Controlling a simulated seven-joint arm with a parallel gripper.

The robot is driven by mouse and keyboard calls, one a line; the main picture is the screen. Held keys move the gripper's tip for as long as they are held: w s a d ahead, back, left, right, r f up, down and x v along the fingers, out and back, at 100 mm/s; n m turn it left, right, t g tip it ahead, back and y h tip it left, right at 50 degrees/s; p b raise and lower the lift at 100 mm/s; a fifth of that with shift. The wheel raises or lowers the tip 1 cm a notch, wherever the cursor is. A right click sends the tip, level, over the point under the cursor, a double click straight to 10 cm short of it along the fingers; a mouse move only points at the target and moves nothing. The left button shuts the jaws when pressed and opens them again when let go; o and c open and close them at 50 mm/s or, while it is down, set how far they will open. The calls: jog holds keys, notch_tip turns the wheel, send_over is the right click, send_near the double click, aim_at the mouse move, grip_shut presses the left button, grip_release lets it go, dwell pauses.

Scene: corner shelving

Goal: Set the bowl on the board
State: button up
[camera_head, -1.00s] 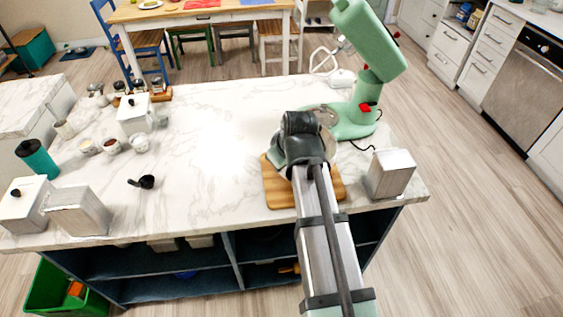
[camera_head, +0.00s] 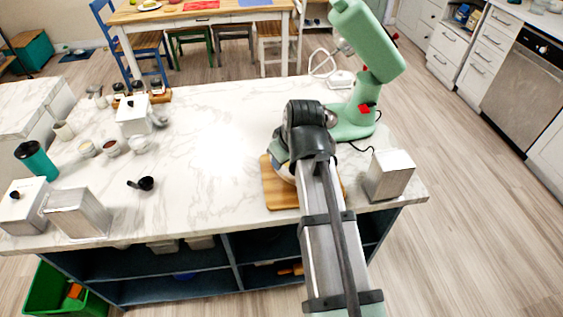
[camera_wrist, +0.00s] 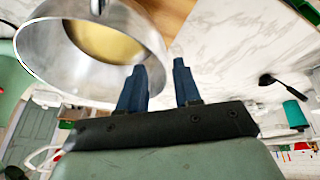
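The metal bowl (camera_wrist: 85,72) fills the upper left of the wrist view, with a shiny wall and a tan inside. In the head view only a pale part of it (camera_head: 286,173) shows beside my wrist, over the board. The wooden board (camera_head: 278,193) lies near the counter's front edge; a piece of it (camera_wrist: 168,14) shows beyond the bowl in the wrist view. Whether the bowl touches the board is hidden. My gripper (camera_wrist: 160,66) has its two dark blue fingers apart, at the bowl's near edge. The left finger overlaps the bowl; the right is outside it. No grip is visible.
A green stand mixer (camera_head: 362,100) stands behind my wrist. A metal box (camera_head: 388,175) is right of the board. A black scoop (camera_head: 143,184) lies to the left, with canisters and small bowls farther left. The middle of the marble counter (camera_head: 220,135) is clear.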

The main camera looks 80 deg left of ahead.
jog(key=s+v, duration=0.1)
jog(key=v, duration=0.6)
jog(key=shift+w+d+r, duration=0.2)
jog(key=shift+w+r, duration=0.2)
jog(key=shift+w, duration=0.15)
